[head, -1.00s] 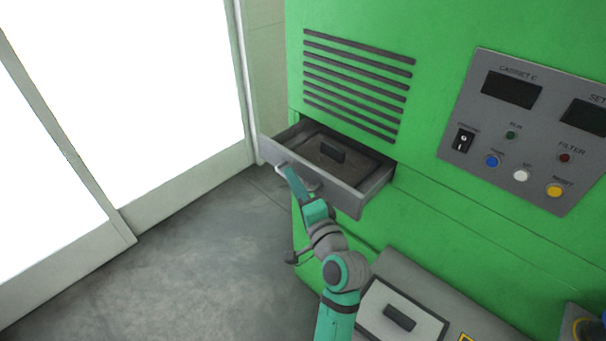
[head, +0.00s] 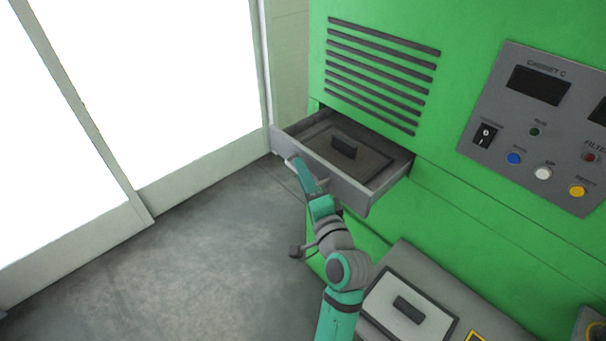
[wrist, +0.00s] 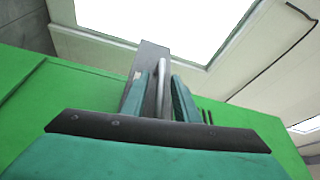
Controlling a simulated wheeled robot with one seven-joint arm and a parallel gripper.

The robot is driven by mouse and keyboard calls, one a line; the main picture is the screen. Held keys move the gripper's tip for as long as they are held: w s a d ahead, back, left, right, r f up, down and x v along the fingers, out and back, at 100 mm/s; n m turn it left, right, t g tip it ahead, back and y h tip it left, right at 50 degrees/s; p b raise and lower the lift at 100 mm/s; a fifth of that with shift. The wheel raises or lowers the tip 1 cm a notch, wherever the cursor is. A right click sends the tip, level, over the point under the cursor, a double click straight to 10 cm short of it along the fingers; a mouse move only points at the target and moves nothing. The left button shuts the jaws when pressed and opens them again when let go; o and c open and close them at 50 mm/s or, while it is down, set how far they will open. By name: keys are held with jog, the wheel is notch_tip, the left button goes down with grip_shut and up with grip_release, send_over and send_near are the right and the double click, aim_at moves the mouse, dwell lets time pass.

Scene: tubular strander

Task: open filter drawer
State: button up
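The filter drawer (head: 345,183) is a grey open-topped tray that sticks out of the green cabinet below the vent slots. A dark filter panel (head: 320,136) with a black grip (head: 343,147) lies inside it. My gripper (head: 293,162) is at the left part of the drawer's front face. In the wrist view my gripper's teal fingers (wrist: 162,92) stand on both sides of the grey drawer handle (wrist: 161,84) and appear shut on it. The drawer front (wrist: 148,60) rises behind the handle. The finger contact is hard to see in the head view.
A control panel (head: 540,125) with buttons and displays is on the cabinet's right. A lower grey ledge with a light lidded hatch (head: 405,305) juts out near my arm. A bright glazed wall (head: 150,90) stands at left. Grey floor (head: 210,240) is free at lower left.

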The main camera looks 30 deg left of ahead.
jog(key=shift+s, duration=0.1)
jog(key=v, duration=1)
jog(key=shift+s+d, duration=0.2)
jog(key=shift+d, duration=0.1)
jog(key=shift+f, duration=0.1)
jog(key=s+d+f+t+h, duration=0.1)
jog(key=s+d+f+h, duration=0.1)
jog(key=f, duration=0.4)
jog(key=s+d+f+m+t+h, duration=0.1)
jog(key=s+d+f+h, duration=0.2)
jog(key=d+f, duration=0.3)
jog(key=s+d+f+h, duration=0.3)
jog(key=d+f+h, duration=0.1)
jog(key=f, duration=0.2)
jog(key=shift+s+m+t+h, duration=0.2)
jog(key=shift+m+t+h, duration=0.1)
jog(key=shift+t+h, duration=0.1)
jog(key=s+d+f+n+h, duration=0.1)
jog(key=s+n, duration=0.3)
jog(key=s, duration=0.6)
jog(key=s+d+f+n+h, duration=0.1)
jog(key=s+d+n+h, duration=0.2)
jog(key=s, duration=0.8)
jog(key=shift+d+f+n, duration=0.2)
jog(key=shift+d+n, duration=0.4)
jog(key=shift+d, duration=0.15)
